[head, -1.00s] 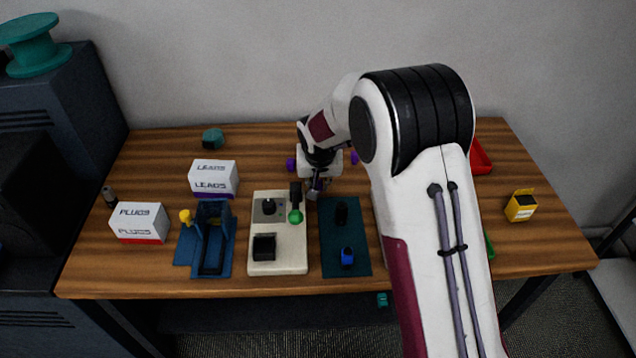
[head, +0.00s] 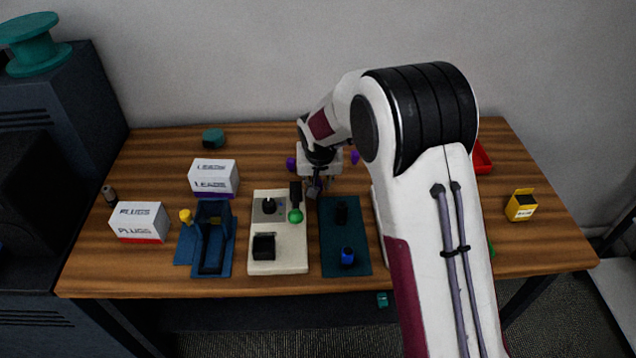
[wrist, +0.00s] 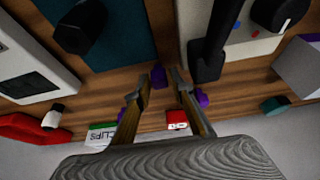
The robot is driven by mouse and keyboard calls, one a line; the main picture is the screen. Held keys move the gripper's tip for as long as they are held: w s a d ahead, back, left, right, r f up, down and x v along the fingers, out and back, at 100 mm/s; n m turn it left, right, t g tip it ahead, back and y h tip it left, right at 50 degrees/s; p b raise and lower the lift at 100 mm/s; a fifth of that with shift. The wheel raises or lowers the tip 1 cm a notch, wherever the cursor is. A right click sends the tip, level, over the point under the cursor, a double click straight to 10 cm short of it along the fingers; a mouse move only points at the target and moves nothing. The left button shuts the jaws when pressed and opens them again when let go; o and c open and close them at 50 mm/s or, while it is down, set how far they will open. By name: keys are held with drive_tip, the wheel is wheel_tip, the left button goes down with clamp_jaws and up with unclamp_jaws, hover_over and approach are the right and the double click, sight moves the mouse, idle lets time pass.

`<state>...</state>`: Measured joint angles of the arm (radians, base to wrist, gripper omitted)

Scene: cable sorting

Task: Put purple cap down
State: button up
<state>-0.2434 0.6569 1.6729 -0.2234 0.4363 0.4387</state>
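The small purple cap (wrist: 158,77) shows between my fingertips in the wrist view, near the wooden table. Gaps show on both sides of it. My gripper (wrist: 158,74) is open around it, fingers pointing down. In the head view my gripper (head: 318,186) is beside the beige panel, and the cap is hard to make out there. Two other purple pieces, one left (head: 291,164) and one right (head: 355,157), lie behind my gripper. In the wrist view they are partly hidden by the fingers.
The beige panel (head: 279,262) with black parts and a green knob (head: 295,216) stands close left of my gripper. The dark green mat (head: 330,258) lies in front. LEADS (head: 213,178) and PLUGS (head: 139,222) boxes are left. A red tray (head: 482,158) is right, partly behind my arm.

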drive_tip(key=v, duration=1.1)
drive_tip(key=shift+r, duration=0.25)
drive_tip(key=shift+s, duration=0.1)
idle(0.5)
drive_tip(key=s+d+r, duration=0.4)
drive_tip(key=s+r, duration=0.2)
drive_tip(key=s, duration=0.2)
drive_tip(key=s+d+r, duration=0.5)
drive_tip(key=s+r, duration=0.1)
drive_tip(key=s, duration=0.2)
drive_tip(key=s+d, duration=0.2)
drive_tip(key=s, duration=0.8)
drive_tip(key=s+d+t, duration=0.1)
drive_tip(key=s+d, duration=0.1)
drive_tip(key=s, duration=0.8)
drive_tip(key=shift+f, duration=0.4)
